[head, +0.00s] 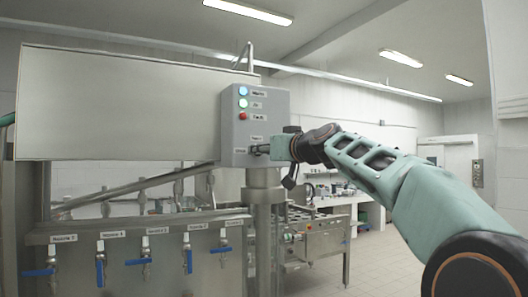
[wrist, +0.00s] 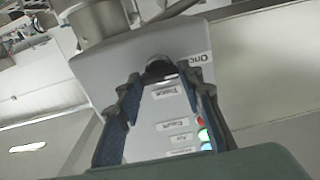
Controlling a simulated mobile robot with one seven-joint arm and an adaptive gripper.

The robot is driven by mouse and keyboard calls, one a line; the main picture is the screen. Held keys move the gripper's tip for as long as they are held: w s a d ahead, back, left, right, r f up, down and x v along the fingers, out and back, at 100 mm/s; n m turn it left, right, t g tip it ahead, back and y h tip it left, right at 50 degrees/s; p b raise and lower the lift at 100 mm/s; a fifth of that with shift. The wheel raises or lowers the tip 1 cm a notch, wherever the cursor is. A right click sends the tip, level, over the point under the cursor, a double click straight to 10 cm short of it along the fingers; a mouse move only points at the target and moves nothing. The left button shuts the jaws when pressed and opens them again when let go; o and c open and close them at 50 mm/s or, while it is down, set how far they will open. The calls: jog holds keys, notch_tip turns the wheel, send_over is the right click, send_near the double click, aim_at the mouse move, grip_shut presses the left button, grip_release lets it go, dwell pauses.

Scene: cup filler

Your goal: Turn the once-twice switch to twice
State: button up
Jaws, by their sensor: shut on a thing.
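The grey control box (head: 238,112) carries the once-twice switch at its lower part. In the wrist view, turned roughly upside down, the dark switch knob (wrist: 158,68) sits between my fingertips. A label starting "Onc" (wrist: 197,57) is to its right, and another label, apparently "Twice" (wrist: 170,92), is just below it. My gripper (head: 262,150) reaches the box from the right in the head view and covers the knob there. In the wrist view my gripper (wrist: 160,77) is shut on the knob with one finger on each side. Which way the knob points is unclear.
Indicator lamps, including a red one (head: 242,116), sit higher on the box. A large pale tank (head: 115,105) is left of it. Blue-handled valves (head: 100,265) line the machine's lower front. A post (head: 264,215) stands under the box. The floor to the right is open.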

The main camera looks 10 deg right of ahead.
jog(key=shift+m, duration=0.3)
jog(key=m, duration=1.7)
dwell(0.5)
jog(key=o, duration=1.2)
jog(key=shift+c, duration=0.2)
jog(key=shift+d, duration=0.1)
